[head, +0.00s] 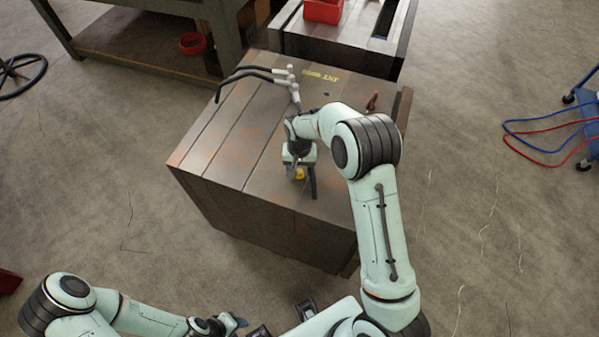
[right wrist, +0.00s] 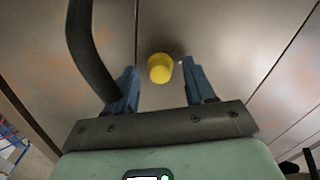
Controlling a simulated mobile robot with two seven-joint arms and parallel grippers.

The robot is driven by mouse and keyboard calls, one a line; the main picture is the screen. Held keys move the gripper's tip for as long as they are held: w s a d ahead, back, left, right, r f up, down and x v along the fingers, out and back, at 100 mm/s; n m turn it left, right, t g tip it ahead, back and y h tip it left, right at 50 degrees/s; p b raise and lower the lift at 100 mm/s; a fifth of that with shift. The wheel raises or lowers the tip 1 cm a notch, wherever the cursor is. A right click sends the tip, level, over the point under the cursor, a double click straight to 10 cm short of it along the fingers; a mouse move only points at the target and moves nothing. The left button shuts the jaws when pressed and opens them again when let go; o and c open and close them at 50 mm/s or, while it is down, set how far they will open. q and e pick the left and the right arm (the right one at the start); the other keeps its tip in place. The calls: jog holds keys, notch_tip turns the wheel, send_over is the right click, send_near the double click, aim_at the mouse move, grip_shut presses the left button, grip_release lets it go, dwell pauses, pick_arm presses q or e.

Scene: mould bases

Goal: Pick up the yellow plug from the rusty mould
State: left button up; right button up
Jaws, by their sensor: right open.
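The rusty mould (head: 235,150) is a large brown-grey block with seams across its top and orange rust stains. The yellow plug (head: 299,174) is on its top near the front, partly hidden by my right gripper. In the right wrist view the plug (right wrist: 160,68) is a short yellow cylinder between and just beyond the fingertips. My right gripper (right wrist: 161,88) is open around the line of the plug, with a blue finger on each side and gaps to both. Contact does not show. My left gripper (head: 222,324) is low at the bottom edge, away from the mould; its jaws are unclear.
Black hoses with grey fittings (head: 285,78) lie on the mould's back edge, and a dark hose passes left of the gripper in the wrist view (right wrist: 88,50). A small reddish-brown item (head: 371,102) is at the back right. Another mould (head: 350,42) with a red bin (head: 323,10) stands behind.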

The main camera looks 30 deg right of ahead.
grip_shut()
